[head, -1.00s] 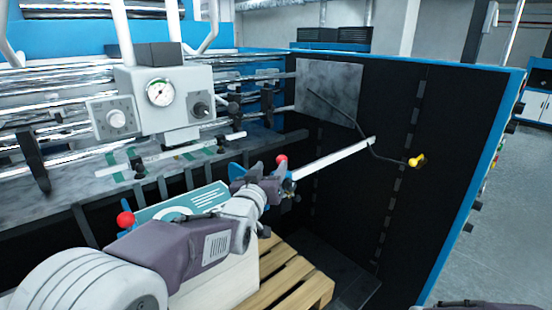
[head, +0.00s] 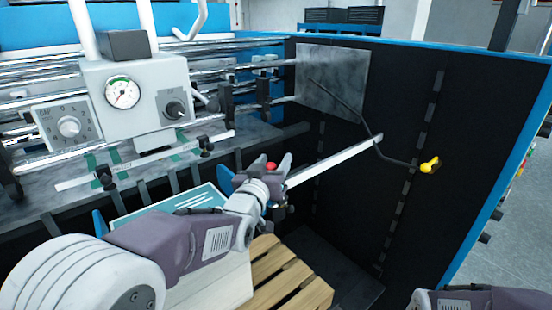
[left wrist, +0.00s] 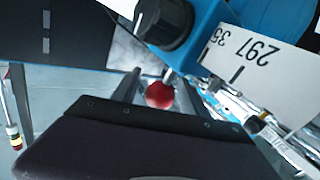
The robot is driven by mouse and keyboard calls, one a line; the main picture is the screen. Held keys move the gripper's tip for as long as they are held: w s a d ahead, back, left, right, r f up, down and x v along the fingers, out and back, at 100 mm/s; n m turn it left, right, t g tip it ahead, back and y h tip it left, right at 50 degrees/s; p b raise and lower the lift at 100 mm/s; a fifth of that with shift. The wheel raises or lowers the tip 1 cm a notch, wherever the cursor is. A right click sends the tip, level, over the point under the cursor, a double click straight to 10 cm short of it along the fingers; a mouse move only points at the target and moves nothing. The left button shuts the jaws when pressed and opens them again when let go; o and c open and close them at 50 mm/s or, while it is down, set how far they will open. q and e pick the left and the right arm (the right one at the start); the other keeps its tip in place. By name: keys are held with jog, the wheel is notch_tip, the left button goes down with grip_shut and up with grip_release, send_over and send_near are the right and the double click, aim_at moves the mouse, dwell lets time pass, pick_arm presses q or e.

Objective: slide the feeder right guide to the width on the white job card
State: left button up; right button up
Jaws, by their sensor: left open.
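The feeder right guide is a blue piece (head: 226,178) with a red ball knob (head: 270,166), at the near end of a pale rail (head: 335,160). My left gripper (head: 274,170) is at this knob and partly covers the guide. In the left wrist view the red ball (left wrist: 160,95) shows between my open fingers; I cannot tell whether they touch it. There the blue guide body (left wrist: 205,25) carries a black knob (left wrist: 165,22) beside a white scale (left wrist: 262,50) reading 297. I cannot make out a white job card. My right gripper is not in view.
A grey control box (head: 125,95) with a gauge stands at left. A dark side wall (head: 400,110) with a yellow-handled rod (head: 430,165) bounds the right.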

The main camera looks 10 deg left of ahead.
pick_arm(q)
grip_shut()
jog(key=shift+f, duration=0.1)
dwell(1.2)
